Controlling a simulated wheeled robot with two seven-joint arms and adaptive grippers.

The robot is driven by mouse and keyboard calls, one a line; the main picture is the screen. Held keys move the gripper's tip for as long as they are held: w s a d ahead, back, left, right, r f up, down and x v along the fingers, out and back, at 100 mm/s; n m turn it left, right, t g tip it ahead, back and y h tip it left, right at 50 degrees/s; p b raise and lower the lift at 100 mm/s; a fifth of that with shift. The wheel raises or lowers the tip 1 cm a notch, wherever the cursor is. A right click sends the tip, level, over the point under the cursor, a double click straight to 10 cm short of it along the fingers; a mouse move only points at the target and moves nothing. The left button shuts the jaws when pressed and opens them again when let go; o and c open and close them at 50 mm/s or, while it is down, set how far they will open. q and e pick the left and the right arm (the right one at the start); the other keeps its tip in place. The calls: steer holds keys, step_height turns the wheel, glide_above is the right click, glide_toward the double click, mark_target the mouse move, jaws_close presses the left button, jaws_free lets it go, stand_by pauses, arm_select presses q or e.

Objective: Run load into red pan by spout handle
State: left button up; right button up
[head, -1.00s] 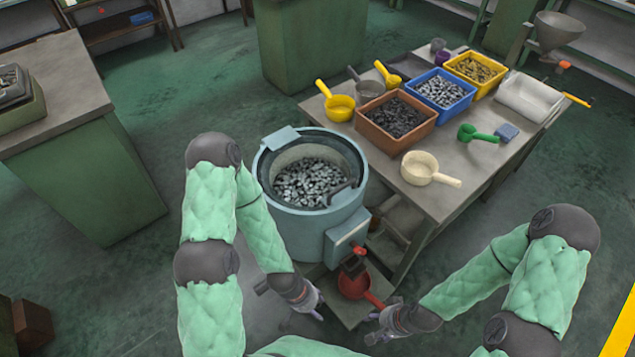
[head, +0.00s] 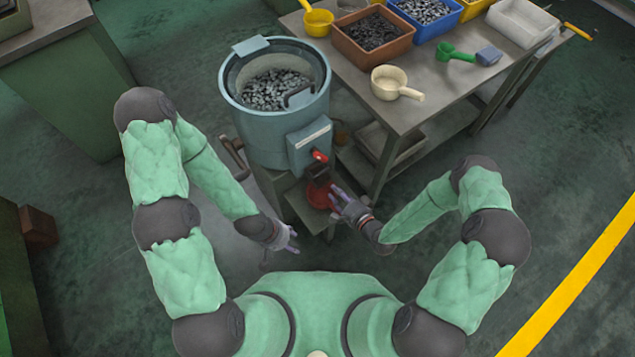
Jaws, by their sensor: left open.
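The round blue-grey machine (head: 262,140) holds a load of grey metal pieces (head: 272,90) in its open top. Its red spout handle (head: 320,156) is on the front box, above a dark spout (head: 317,174). The red pan (head: 318,195) sits on a low stand below the spout. My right gripper (head: 338,198) is at the pan's right side, where the pan's handle is largely hidden; whether its fingers are closed around the handle is unclear. My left gripper (head: 291,238) is open and empty, in front of the stand, lower left of the pan.
A work table (head: 440,100) stands right of the machine. On it are a brown bin (head: 372,50), a blue bin (head: 425,32), a cream scoop (head: 395,84) and a green scoop (head: 453,52). A green cabinet (head: 70,110) is at left. The floor at right is clear.

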mark_target(318, 174)
steer(key=b+x, duration=0.1)
steer(key=x, duration=0.2)
steer(key=b+x, duration=0.1)
steer(key=x, duration=0.3)
steer(key=b+x, duration=0.1)
steer(key=x, duration=0.2)
steer(key=shift+w+a+r, duration=0.2)
steer(key=shift+a+r, duration=0.15)
steer(key=shift+a, duration=0.1)
jaws_close()
